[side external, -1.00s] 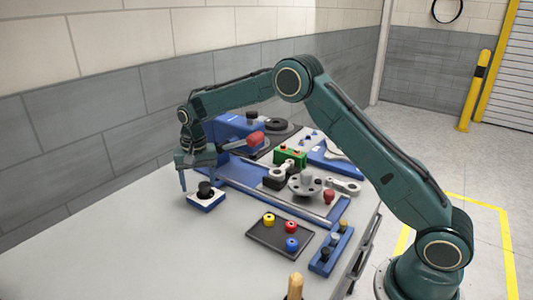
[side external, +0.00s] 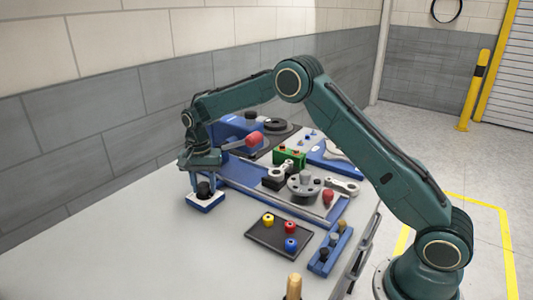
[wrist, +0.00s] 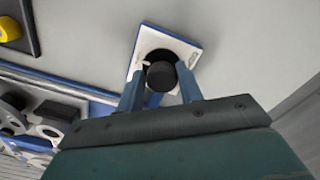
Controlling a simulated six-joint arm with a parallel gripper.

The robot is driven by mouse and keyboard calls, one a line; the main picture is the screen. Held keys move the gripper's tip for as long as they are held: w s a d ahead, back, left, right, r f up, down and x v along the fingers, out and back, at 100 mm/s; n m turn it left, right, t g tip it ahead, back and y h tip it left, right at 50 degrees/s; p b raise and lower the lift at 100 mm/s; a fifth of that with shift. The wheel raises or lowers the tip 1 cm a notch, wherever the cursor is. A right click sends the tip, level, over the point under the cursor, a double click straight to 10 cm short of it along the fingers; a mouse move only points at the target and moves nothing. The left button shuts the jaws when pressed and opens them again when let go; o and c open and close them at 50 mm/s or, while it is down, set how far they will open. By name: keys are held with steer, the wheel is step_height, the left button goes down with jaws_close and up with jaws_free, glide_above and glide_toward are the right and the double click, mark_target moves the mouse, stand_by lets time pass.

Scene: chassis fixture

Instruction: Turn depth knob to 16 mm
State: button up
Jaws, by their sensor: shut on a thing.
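The depth knob (side external: 204,188) is a black round knob on a small blue block with a white top plate (side external: 204,204), at the left of the table. In the wrist view the knob (wrist: 161,76) stands above a wider black disc on the white plate (wrist: 143,45). A small blurred mark sits near the plate's corner; the millimetre reading cannot be made out. My gripper (side external: 204,182) points down over the block. Its two blue fingers stand on either side of the knob, and my gripper (wrist: 160,72) is shut on it.
A blue tray (side external: 240,181) with several metal parts lies to the right. A red-ended lever (side external: 254,138) reaches out behind my gripper. A dark pad (side external: 264,236) with coloured knobs is nearer the front. The table's front left is clear.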

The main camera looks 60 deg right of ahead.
steer(key=shift+d+r, duration=0.1)
steer(key=shift+d, duration=0.1)
steer(key=shift+c, duration=0.6)
steer(key=shift+r, duration=0.1)
steer(key=shift+m, duration=1.8)
steer(key=shift+w+a, duration=0.1)
